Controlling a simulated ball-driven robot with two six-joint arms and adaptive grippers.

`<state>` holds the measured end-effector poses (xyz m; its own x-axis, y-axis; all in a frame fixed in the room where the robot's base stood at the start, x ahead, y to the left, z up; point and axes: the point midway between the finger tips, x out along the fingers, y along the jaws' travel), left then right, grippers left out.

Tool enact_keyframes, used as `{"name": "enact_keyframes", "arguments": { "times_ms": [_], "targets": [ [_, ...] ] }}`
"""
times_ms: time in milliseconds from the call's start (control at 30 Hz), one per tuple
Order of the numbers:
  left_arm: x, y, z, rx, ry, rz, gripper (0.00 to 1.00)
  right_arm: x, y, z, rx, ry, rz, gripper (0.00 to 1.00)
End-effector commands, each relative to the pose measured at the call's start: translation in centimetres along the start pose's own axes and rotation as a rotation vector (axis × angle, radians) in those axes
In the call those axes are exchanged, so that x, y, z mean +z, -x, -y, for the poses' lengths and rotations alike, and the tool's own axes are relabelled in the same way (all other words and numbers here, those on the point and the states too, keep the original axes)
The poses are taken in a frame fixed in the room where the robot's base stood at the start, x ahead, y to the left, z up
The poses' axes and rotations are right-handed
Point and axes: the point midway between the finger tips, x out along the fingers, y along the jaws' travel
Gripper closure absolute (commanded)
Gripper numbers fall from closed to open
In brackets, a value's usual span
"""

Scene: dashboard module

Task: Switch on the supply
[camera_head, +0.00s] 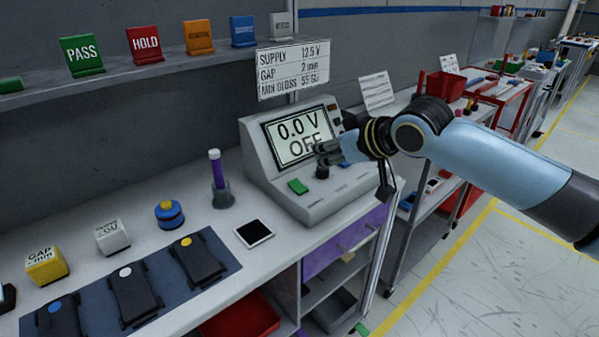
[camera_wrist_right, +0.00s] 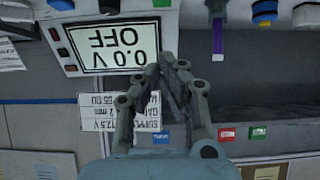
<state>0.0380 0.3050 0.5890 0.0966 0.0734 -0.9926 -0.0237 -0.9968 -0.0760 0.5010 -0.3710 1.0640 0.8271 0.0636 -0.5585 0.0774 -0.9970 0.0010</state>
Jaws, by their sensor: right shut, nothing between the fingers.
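The supply (camera_head: 262,165) is a grey sloped console on the bench, its screen (camera_head: 290,130) reading "0.0 V OFF". Its front ledge carries a green button (camera_head: 298,186), a black knob (camera_head: 322,172) and a blue part (camera_head: 344,164) half hidden by my gripper. My right gripper (camera_head: 322,153) is shut and empty, in front of the screen's lower right and just above the knob in the picture. I cannot tell whether it touches. In the right wrist view, the closed fingertips (camera_wrist_right: 170,62) show beside the upside-down screen (camera_wrist_right: 112,45). My left gripper is not in view.
A sign (camera_head: 294,68) reading "SUPPLY 12.5 V" hangs above the console. A white-framed dark tablet (camera_head: 254,234), a purple tube in a holder (camera_head: 220,197) and a blue round piece (camera_head: 169,214) stand to the left. A dark mat (camera_head: 90,306) holds several black devices.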

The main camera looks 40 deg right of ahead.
Motion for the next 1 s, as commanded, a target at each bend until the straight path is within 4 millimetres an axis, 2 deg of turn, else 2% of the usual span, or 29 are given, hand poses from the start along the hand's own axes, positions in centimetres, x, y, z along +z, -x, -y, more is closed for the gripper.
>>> {"name": "enact_keyframes", "arguments": {
  "times_ms": [300,433,700,1000],
  "targets": [
    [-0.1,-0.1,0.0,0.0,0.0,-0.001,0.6,-0.1,-6.7,0.2,-0.003,-0.007,0.0,1.0],
    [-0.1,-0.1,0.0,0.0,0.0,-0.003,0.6,0.4,-9.1,0.2,-0.002,-0.005,0.003,1.0],
    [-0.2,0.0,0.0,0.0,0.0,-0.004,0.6,2.6,-11.1,0.1,-0.001,-0.001,0.001,1.0],
    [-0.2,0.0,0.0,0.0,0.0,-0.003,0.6,2.9,-11.3,0.1,-0.001,-0.001,0.0,1.0]
  ]
}}
